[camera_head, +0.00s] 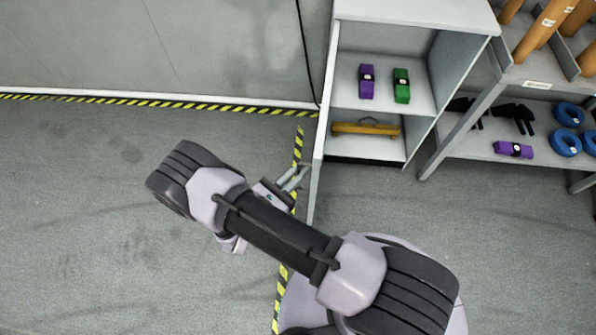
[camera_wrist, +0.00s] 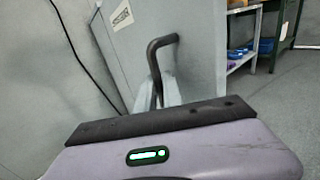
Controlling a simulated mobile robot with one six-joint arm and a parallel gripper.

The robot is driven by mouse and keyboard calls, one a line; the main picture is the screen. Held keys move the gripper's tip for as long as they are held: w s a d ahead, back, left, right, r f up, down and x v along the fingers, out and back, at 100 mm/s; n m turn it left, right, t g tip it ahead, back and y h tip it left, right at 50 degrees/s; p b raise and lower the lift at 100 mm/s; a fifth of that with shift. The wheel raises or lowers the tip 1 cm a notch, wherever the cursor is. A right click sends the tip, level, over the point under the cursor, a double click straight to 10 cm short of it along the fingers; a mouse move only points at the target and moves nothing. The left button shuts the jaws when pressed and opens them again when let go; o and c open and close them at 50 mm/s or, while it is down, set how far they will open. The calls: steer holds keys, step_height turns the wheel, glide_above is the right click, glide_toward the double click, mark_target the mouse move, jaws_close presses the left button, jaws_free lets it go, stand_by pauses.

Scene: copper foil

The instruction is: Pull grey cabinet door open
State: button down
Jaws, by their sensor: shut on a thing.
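The grey cabinet (camera_head: 410,18) stands at the upper middle of the head view. Its door (camera_head: 317,165) is swung open and shows nearly edge-on, reaching out from the cabinet's left side. In the wrist view the door (camera_wrist: 200,45) is a large grey panel with a dark curved handle (camera_wrist: 153,62). My gripper (camera_head: 298,178) is at the outer part of the door, on its left side, shut on the handle. The wrist housing hides part of the grip in the wrist view, and the handle is hard to make out in the head view.
The cabinet shelves hold a purple item (camera_head: 366,82), a green item (camera_head: 401,86) and a yellow-orange tool (camera_head: 366,129). A rack (camera_head: 480,110) with tubes and blue rings (camera_head: 566,115) stands right. A black cable (camera_head: 303,55) hangs on the wall. The floor left is clear.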

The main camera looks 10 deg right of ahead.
steer(key=c, duration=1.5)
jaws_free()
steer(key=shift+w+d, duration=0.1)
steer(key=p+v, duration=0.2)
steer(key=v, duration=1.5)
steer(key=shift+a+p, duration=0.2)
steer(key=shift+p, duration=0.15)
